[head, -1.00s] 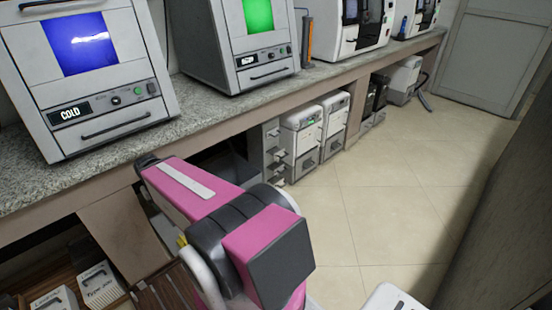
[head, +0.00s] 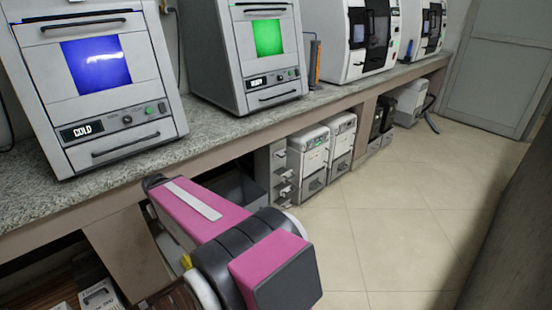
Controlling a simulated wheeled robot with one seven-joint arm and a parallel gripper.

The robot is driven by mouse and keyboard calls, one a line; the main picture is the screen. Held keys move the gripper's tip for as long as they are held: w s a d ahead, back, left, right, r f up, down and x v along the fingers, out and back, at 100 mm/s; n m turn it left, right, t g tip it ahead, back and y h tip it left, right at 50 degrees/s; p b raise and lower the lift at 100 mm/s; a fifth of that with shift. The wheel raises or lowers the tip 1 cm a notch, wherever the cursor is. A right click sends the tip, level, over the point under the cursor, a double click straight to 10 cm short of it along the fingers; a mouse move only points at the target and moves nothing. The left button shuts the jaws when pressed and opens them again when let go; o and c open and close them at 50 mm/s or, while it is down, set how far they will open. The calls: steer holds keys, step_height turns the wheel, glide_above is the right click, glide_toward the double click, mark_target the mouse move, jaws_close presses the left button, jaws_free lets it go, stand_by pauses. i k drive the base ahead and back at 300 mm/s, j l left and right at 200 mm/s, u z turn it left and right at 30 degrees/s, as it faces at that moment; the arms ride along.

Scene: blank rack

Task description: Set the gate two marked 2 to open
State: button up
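I see no gate and no mark 2 in the head view. My pink and black arm fills the lower middle of the view, in front of the counter. My gripper does not show, so I cannot see whether it is open or shut.
A long speckled counter (head: 150,158) holds a machine with a blue window labelled COLD (head: 112,150), a machine with a green window (head: 270,92), and white machines (head: 335,68) farther back. White units (head: 308,160) stand below. Tiled floor (head: 410,190) is clear at right, beside a dark panel.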

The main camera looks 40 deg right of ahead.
mark_target(278, 154)
steer(key=z, duration=1.65)
steer(key=i+j+z, duration=0.15)
steer(key=z, duration=0.2)
steer(key=i+j+z, duration=0.15)
steer(key=z, duration=0.2)
